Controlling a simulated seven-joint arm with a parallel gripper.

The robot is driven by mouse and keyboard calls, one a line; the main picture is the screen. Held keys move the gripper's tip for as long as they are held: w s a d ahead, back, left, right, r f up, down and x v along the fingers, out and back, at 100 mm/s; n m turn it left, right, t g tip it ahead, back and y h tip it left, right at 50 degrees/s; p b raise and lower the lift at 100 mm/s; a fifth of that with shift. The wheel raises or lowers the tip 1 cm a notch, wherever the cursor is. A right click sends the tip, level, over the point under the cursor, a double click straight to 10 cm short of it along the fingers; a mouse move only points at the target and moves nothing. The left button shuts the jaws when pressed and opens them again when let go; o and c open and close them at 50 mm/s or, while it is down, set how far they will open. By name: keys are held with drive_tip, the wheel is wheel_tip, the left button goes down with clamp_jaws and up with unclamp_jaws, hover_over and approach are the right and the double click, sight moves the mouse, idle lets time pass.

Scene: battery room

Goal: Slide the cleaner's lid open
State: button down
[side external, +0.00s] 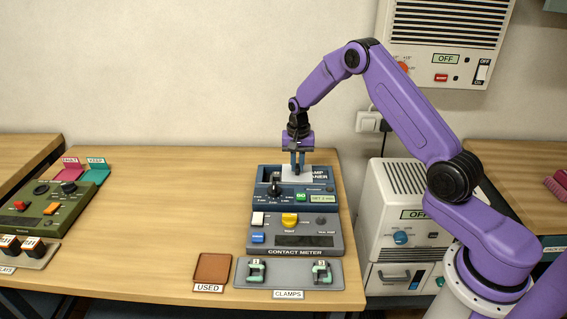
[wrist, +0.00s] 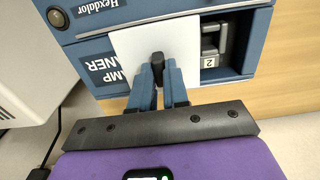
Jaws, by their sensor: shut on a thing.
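The clamp cleaner (side external: 262,198) is a blue box at the back of the device stack on the table. Its pale lid (side external: 297,174) also shows in the wrist view (wrist: 132,48), with a black knob (wrist: 157,58) on it. My gripper (side external: 297,166) is shut on this knob; its blue fingers show in the wrist view (wrist: 158,78). Beside the lid, a compartment is partly uncovered, and a grey clamp marked 2 (wrist: 209,45) sits inside.
The contact meter (side external: 322,241) stands in front of the cleaner. A clamps tray (side external: 288,283) holds two clamps, with a brown used mat (side external: 212,268) to its left. A green device (side external: 50,212) is at far left. The middle of the table is clear.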

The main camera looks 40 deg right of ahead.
sight(305, 173)
drive_tip(key=shift+s+d, duration=0.95)
drive_tip(key=shift+s, duration=0.05)
drive_tip(key=c, duration=1.1)
unclamp_jaws()
wheel_tip(305, 173, up, 17)
drive_tip(key=shift+r, duration=0.2)
